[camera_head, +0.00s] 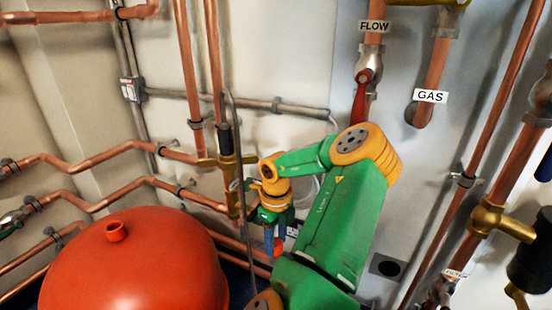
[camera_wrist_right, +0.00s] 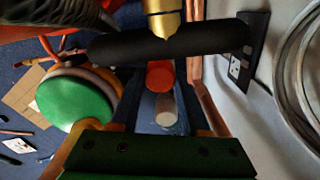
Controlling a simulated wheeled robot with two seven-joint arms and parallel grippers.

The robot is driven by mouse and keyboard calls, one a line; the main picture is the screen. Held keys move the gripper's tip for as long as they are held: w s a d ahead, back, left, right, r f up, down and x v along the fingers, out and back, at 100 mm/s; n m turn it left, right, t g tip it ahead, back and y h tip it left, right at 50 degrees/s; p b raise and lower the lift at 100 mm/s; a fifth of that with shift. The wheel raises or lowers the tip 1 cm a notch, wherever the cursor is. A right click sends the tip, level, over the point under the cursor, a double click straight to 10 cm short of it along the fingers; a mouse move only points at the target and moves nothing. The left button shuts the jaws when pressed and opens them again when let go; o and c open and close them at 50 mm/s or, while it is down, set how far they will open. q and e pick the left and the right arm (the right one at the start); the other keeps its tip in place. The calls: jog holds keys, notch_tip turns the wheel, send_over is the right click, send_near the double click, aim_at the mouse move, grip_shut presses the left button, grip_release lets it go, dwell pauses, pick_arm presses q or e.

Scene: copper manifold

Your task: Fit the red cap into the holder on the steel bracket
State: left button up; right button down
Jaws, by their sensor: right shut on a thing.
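My right gripper (camera_head: 274,247) hangs fingers down in the middle of the head view, in front of the pipe wall. It is shut on the red cap (camera_head: 279,246), which shows as a small red patch by the blue fingers. In the right wrist view the red cap (camera_wrist_right: 160,75) shows between the two dark fingers of the right gripper (camera_wrist_right: 165,112). A pale round end (camera_wrist_right: 166,110) shows just below the red part; I cannot tell whether it belongs to the cap. I cannot make out the steel bracket or its holder. My left gripper is not in view.
A large red tank (camera_head: 135,265) stands at the lower left. A brass valve (camera_head: 231,170) on a vertical copper pipe is close left of my wrist. In the wrist view a black horizontal cylinder (camera_wrist_right: 150,45) crosses beyond the fingers, near a dark wall plate (camera_wrist_right: 247,55).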

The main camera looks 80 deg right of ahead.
jog(key=shift+f+b, duration=0.6)
jog(key=shift+f, duration=0.15)
dwell(0.4)
jog(key=shift+c, duration=1.5)
grip_release()
notch_tip(320, 180, up, 7)
jog(key=p, duration=0.3)
jog(key=shift+r, duration=0.15)
